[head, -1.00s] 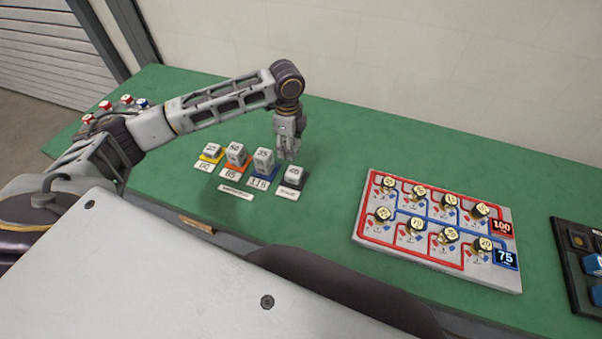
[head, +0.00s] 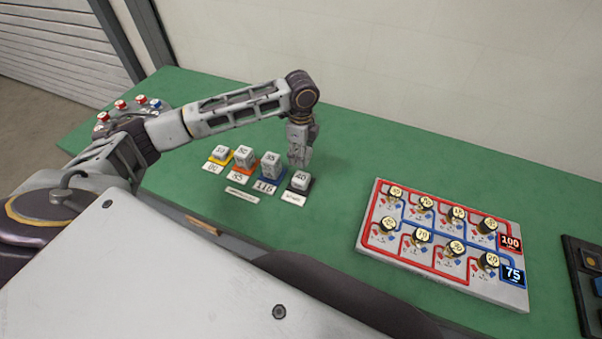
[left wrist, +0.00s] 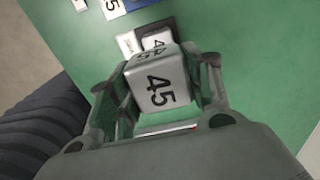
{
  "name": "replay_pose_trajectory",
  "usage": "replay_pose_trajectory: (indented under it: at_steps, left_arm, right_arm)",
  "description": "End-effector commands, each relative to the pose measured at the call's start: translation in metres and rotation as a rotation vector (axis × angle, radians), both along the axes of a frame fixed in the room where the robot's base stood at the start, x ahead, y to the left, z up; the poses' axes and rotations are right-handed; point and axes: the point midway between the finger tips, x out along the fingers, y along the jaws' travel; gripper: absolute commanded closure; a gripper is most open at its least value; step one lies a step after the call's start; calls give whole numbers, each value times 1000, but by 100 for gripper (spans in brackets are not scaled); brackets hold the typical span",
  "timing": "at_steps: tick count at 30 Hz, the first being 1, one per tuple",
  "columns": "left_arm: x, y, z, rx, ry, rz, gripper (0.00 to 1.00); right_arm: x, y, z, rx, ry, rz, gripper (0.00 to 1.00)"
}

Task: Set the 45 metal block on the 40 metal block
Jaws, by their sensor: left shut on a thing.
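My left gripper (head: 300,148) points down and is shut on the 45 metal block (left wrist: 156,82), whose 45 faces show in the left wrist view. The 40 metal block (head: 300,179) sits on a black pad with a white label at the right end of the row of blocks. The held block is above and slightly behind the 40 block in the head view, apparently apart from it. In the left wrist view the 40 block (left wrist: 155,41) is mostly hidden behind the held one. My right gripper is not in view.
To the left stand metal blocks on a yellow pad (head: 218,158), an orange pad (head: 234,168) and a blue pad (head: 267,180). A white board (head: 440,280) with red and blue lines and several weights lies to the right. Green table is clear behind the row.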

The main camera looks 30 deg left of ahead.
Motion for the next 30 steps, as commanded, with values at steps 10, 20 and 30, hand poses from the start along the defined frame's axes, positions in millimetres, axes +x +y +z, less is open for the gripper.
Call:
replay_pose_trajectory:
  at_steps: [10,20,30]
  left_arm:
    - [0,0,-44,0,0,1,86]
    - [0,0,-53,-1,-2,0,86]
    - [0,1,-66,1,0,0,86]
  right_arm:
    - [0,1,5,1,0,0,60]
    - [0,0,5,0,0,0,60]
    - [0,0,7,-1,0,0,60]
